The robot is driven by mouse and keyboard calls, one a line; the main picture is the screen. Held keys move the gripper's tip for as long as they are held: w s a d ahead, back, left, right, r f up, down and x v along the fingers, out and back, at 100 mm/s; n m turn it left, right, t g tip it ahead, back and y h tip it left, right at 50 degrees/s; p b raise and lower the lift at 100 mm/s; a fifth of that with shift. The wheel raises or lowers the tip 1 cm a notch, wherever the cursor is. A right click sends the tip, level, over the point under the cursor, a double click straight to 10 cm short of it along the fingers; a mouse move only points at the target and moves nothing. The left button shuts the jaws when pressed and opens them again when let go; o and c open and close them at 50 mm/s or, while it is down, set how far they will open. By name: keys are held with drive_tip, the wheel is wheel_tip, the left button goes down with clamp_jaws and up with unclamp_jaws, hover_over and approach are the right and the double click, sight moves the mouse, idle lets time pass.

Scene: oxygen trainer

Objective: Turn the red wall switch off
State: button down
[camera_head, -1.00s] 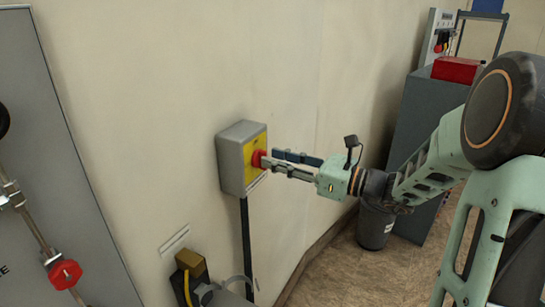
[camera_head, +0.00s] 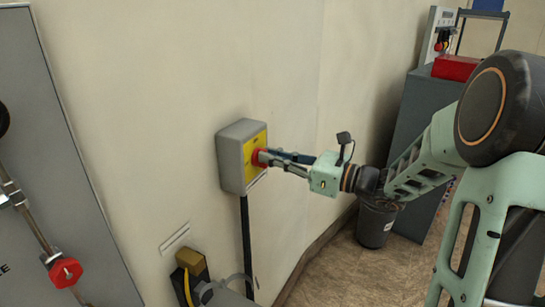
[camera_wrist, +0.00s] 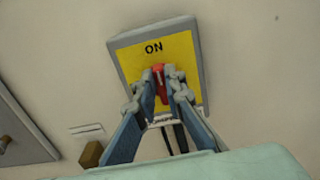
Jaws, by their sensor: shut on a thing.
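The red wall switch (camera_head: 258,157) sits on the yellow face of a grey box (camera_head: 232,160) on the wall. In the wrist view the red knob (camera_wrist: 159,82) shows between my fingertips, below the word "ON" on the yellow plate (camera_wrist: 185,50). My gripper (camera_head: 264,158) is shut on the red knob, with a finger on each side of it. It also shows in the wrist view (camera_wrist: 160,90). The fingers hide part of the knob and the lower part of the plate, so any lettering there cannot be read.
A grey panel (camera_head: 50,130) with a red valve handle (camera_head: 65,272) stands at the left. Below the box are a dark conduit (camera_head: 246,230) and a brass-coloured block (camera_head: 189,259). A dark bin (camera_head: 375,225) and a grey cabinet (camera_head: 418,120) with a red box (camera_head: 456,67) stand at the right.

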drive_tip(key=shift+f+b, duration=0.1)
drive_tip(key=shift+b, duration=0.25)
drive_tip(key=n+b, duration=0.5)
drive_tip(key=b, duration=0.2)
drive_tip(key=f+n+b, duration=0.1)
drive_tip(key=n+b, duration=0.4)
drive_tip(key=b, duration=0.2)
drive_tip(key=s+n+b, duration=0.1)
drive_tip(key=n+b, duration=0.3)
drive_tip(key=b, duration=0.3)
drive_tip(key=shift+a+f+n, duration=0.3)
drive_tip(key=shift+a+n, duration=0.05)
drive_tip(key=shift+n, duration=0.05)
drive_tip(key=n+b, duration=0.3)
drive_tip(key=b, duration=0.1)
drive_tip(key=shift+r+b, duration=0.15)
drive_tip(key=shift+b, duration=0.15)
drive_tip(key=c, duration=2)
unclamp_jaws()
drive_tip(key=shift+r, duration=0.1)
